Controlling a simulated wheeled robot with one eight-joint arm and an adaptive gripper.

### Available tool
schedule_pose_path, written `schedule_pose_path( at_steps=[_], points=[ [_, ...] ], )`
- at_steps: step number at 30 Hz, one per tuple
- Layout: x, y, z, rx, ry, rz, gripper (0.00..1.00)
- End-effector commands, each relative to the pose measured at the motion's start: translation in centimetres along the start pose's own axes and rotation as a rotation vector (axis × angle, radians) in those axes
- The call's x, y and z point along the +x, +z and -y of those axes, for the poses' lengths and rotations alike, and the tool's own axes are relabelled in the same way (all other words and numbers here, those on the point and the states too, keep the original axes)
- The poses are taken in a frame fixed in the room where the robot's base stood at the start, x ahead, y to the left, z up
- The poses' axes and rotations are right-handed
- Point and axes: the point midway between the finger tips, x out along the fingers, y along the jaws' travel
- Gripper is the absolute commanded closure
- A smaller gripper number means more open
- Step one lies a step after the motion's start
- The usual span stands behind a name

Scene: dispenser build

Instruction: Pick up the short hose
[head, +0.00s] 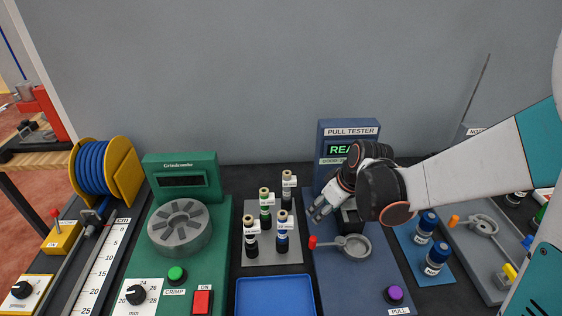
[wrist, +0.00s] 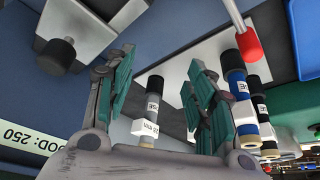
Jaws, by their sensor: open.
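Several short upright hose pieces with tan tops and white labels stand on a grey plate (head: 258,262) in the middle of the bench. The rear one (head: 288,190), black and grey, stands closest to my gripper (head: 318,208); I cannot tell from the labels which is the short hose. My gripper is open and empty, to the right of the rear piece. In the wrist view, a black and grey labelled hose piece (wrist: 150,112) shows between the spread teal fingers of my gripper (wrist: 160,90), with no visible contact. A blue-banded piece (wrist: 243,108) stands beyond the right finger.
The pull tester (head: 348,150) with its red-knobbed lever (head: 312,242) stands close to my gripper. The green crimper (head: 180,180) is left of the plate. A blue tray (head: 275,283) lies in front. Blue jars (head: 425,228) stand at right.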

Motion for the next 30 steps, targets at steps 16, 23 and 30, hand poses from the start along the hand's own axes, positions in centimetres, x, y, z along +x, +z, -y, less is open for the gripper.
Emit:
schedule_pose_path(
  at_steps=[16, 23, 30],
  points=[
    [5.0, -1.6, -0.3, -0.110, -0.064, 0.010, 0.50],
    [6.6, -5.3, 0.2, -0.110, -0.065, 0.009, 0.50],
    [7.2, -7.0, 0.4, -0.108, -0.063, 0.010, 0.50]
  ],
)
